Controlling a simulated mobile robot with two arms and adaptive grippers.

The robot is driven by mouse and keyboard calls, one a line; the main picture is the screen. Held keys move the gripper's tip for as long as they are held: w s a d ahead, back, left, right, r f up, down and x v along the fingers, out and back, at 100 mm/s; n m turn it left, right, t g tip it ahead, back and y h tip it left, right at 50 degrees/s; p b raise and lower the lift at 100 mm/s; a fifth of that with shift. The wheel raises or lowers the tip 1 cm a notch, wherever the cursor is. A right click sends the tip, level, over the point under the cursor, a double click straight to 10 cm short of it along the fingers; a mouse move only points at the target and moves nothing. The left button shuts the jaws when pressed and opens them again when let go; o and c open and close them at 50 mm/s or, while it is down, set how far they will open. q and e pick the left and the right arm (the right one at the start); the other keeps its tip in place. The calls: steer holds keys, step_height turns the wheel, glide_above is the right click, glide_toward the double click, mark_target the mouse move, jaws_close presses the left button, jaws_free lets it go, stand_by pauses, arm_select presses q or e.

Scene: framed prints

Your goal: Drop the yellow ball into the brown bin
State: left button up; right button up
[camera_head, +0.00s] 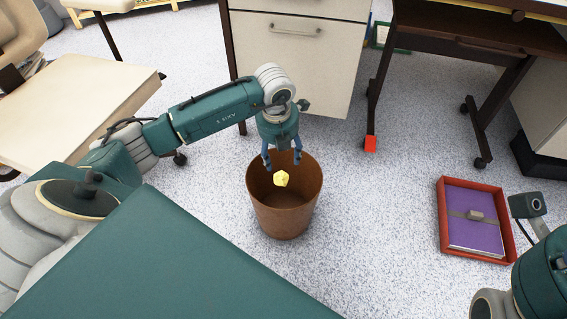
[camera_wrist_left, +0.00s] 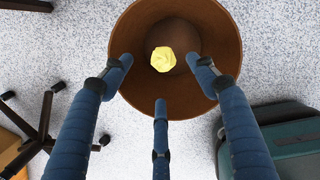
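The brown bin (camera_head: 285,221) stands upright on the speckled floor in the middle of the head view. The yellow ball (camera_head: 281,179), small and faceted, shows within the outline of the bin's mouth. My left gripper (camera_head: 282,162) is over the far side of the bin, pointing down, with its blue fingers spread. In the left wrist view the ball (camera_wrist_left: 163,59) shows against the inside of the bin (camera_wrist_left: 222,40), beyond the open fingers (camera_wrist_left: 159,75) and apart from them. I cannot tell whether the ball is in the air or resting. My right gripper is out of view.
A white drawer cabinet (camera_head: 300,60) stands behind the bin. A red tray (camera_head: 443,215) with a purple book (camera_head: 474,218) lies on the floor to the right. A dark wheeled table (camera_head: 475,45) is at the back right. A cream-topped table (camera_head: 75,105) is at left.

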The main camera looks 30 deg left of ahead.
arm_select(q)
step_height(320, 180, up, 12)
steer(key=s, duration=0.1)
steer(key=shift+s+d, duration=0.25)
steer(key=shift+s, duration=0.1)
steer(key=shift+f, duration=0.1)
stand_by(0.4)
